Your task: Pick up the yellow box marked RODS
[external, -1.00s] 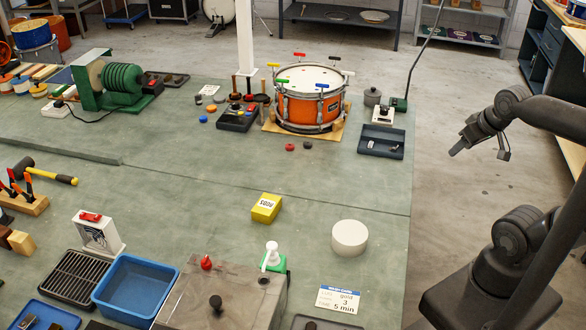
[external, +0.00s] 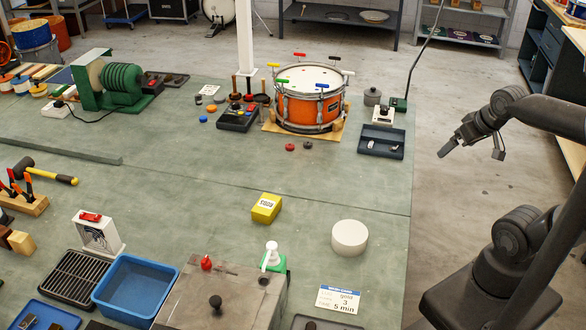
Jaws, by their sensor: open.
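The yellow box marked RODS (external: 266,208) sits on the green bench top (external: 200,185), near the middle of the picture, with its white label facing up. Nothing touches it. My gripper (external: 443,154) is at the right, past the bench's right edge and over the grey floor. It is open and empty, well away from the box, and points to the lower left.
A white round tub (external: 349,238) stands right of the box. A white-topped green bottle (external: 272,258) and a metal cabinet (external: 225,295) are in front. An orange drum (external: 308,105) and a dark tray (external: 381,142) stand behind. The bench left of the box is clear.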

